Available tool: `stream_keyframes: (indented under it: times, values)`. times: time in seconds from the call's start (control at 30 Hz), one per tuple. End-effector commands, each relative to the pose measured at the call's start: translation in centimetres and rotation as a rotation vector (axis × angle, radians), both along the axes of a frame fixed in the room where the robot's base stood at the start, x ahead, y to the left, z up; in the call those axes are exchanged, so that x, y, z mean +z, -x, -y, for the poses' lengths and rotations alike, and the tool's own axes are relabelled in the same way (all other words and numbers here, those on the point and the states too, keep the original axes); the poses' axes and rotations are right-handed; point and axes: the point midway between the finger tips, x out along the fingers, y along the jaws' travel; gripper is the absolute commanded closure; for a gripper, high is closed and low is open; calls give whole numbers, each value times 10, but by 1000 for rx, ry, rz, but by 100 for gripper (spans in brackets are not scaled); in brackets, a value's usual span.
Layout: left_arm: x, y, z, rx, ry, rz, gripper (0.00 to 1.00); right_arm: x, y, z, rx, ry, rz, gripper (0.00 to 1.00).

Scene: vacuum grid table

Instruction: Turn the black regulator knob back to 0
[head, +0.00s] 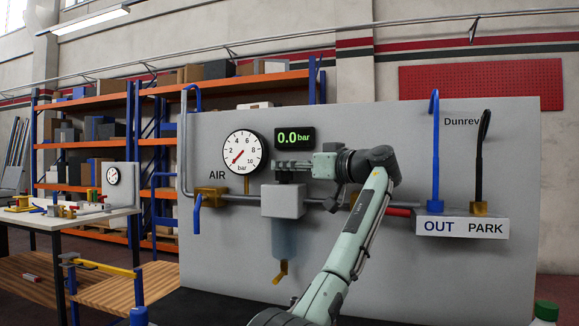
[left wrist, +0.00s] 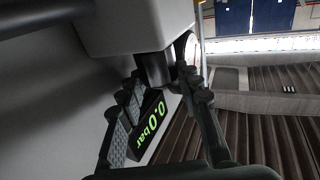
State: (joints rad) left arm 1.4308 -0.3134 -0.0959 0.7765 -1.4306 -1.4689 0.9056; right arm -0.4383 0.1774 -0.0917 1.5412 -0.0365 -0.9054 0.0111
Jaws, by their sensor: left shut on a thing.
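The black regulator knob (left wrist: 152,70) sits against the grey regulator block (head: 283,201). In the head view the knob is mostly hidden by my left gripper (head: 280,166), which reaches in from the right just above the block. The wrist view shows the two fingers of the left gripper (left wrist: 160,68) on either side of the knob, shut on it. The round gauge (head: 243,152) has its red needle at the low end, near 0. The digital display (head: 294,138) reads 0.0 bar. Knob markings cannot be made out. My right gripper is not in view.
The grey panel (head: 380,125) stands close behind my gripper. A brass valve with a blue handle (head: 197,215) is on the pipe at left. The OUT/PARK block (head: 461,227) carries a blue hose (head: 435,150) and a black one (head: 482,150) at right.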

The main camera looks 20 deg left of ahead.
Motion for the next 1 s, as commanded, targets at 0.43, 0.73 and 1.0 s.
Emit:
stream_keyframes:
  times: [0.43,0.73,1.0]
  values:
    - [-1,0,-1,1,1,-3,44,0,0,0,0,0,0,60]
    - [-1,0,0,-6,1,-1,44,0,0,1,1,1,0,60]
    - [-2,2,-2,-109,4,1,44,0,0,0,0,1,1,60]
